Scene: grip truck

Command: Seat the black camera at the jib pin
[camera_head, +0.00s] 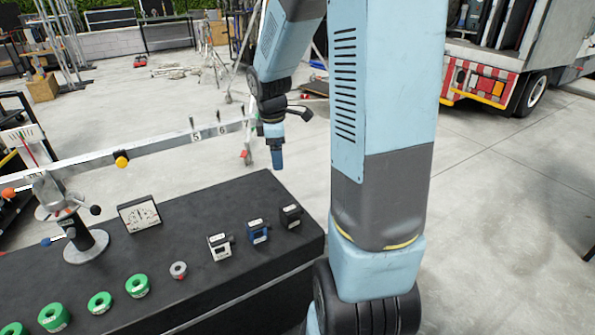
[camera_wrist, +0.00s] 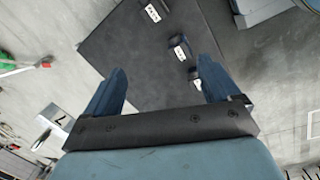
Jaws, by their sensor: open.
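The black camera (camera_head: 290,216) sits on the black bench top near its right end, rightmost of three small camera blocks. My gripper (camera_head: 277,160) is in the air above and behind it, pointing down, empty. In the wrist view its two fingers (camera_wrist: 161,88) are spread wide. A dark block with a white label, which looks like the black camera (camera_wrist: 193,74), shows beside the right finger, partly hidden by it. The pale jib beam (camera_head: 165,144) runs behind the bench, with numbers 5 and 6 and small upright pins near its right end. That end is behind my arm.
A dial gauge (camera_head: 139,214), a grey ring (camera_head: 178,270) and several green rings (camera_head: 138,286) are further left. The jib post (camera_head: 84,243) stands at left. Open floor lies beyond.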

